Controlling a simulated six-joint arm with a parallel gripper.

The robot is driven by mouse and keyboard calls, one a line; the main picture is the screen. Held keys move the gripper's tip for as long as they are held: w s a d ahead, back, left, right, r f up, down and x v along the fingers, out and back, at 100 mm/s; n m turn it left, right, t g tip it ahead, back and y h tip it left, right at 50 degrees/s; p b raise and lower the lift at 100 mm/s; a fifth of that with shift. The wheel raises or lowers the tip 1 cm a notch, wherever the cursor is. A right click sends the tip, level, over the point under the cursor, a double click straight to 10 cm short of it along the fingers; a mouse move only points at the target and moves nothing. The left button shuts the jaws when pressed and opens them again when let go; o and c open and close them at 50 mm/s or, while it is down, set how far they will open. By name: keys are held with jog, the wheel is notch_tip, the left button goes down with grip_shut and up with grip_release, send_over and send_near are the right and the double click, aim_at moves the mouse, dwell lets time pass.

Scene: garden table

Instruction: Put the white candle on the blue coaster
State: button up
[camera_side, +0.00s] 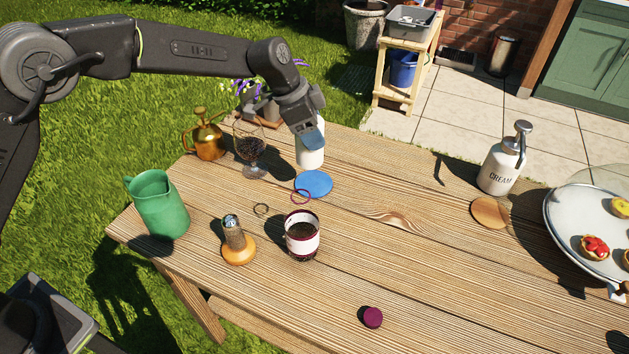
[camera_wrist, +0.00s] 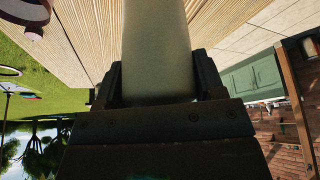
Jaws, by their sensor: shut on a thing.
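The white candle (camera_side: 311,154) is a pale upright cylinder near the table's far edge in the side view. My gripper (camera_side: 306,124) is shut on it from above and hides its upper part. In the wrist view the candle (camera_wrist: 157,50) fills the middle, between the two dark fingers of my gripper (camera_wrist: 157,85). The blue coaster (camera_side: 315,184) is a flat round disc lying on the table, just in front of the candle. Nothing stands on the coaster. I cannot tell whether the candle's base touches the table.
A purple ring (camera_side: 302,196) lies at the coaster's near edge. A jar (camera_side: 302,237) stands nearer the camera.

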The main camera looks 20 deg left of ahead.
jog(key=f, duration=0.5)
jog(key=shift+w+a+f, duration=0.15)
jog(key=shift+a+f, duration=0.05)
jog(key=shift+a, duration=0.05)
jog(key=shift+f, duration=2.25)
jog(key=shift+f, duration=0.1)
jog(key=o, duration=1.1)
jog(key=shift+f, duration=0.1)
jog(key=shift+c, duration=0.2)
jog(key=v, duration=1.2)
jog(key=shift+r, duration=0.3)
